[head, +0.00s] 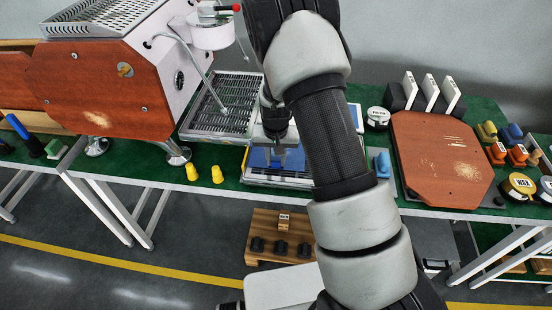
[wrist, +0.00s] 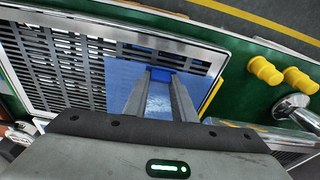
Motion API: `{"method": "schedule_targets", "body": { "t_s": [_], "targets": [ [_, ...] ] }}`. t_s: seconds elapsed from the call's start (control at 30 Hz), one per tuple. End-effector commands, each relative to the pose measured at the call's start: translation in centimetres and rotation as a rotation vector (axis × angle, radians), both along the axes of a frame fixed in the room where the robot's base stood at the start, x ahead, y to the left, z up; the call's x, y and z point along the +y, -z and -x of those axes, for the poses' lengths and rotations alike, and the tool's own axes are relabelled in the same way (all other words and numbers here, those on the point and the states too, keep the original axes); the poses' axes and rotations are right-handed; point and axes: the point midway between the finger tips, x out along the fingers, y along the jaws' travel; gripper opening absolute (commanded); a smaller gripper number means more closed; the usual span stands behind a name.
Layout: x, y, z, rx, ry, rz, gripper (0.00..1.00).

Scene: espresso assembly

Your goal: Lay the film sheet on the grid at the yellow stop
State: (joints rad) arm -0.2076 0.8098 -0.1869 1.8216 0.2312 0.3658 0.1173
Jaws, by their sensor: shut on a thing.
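The blue film sheet (wrist: 122,78) is thin and see-through, with a darker blue tab between my fingertips. It also shows in the head view (head: 260,158), partly behind my gripper. My gripper (wrist: 160,80) is shut on the film sheet's tab, over the right end of the grid in the wrist view. The metal grid (wrist: 50,62) has long dark slots and a bright rim; in the head view its front edge (head: 275,182) shows. The yellow stop (wrist: 211,96) is a narrow strip beside the film's right edge. I cannot tell whether the film touches the grid.
Two yellow knobs (head: 205,174) stand left of the grid on the green bench. The espresso machine (head: 110,75) with its drip tray (head: 222,108) is at the left and behind. A blue item (head: 382,164) and a wooden board (head: 437,150) lie right of my arm.

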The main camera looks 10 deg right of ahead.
Motion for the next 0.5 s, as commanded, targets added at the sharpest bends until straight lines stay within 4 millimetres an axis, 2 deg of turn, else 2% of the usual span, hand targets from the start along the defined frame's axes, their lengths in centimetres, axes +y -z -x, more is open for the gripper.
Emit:
{"method": "schedule_targets", "body": {
  "t_s": [0.4,0.43,0.5],
  "targets": [
    [0.00,0.36,-0.01,0.000,0.000,0.000,0.00],
    [0.00,0.36,-0.01,0.000,0.000,0.000,0.29],
    [0.00,0.37,0.00,0.000,0.000,0.000,0.41]
  ]
}}
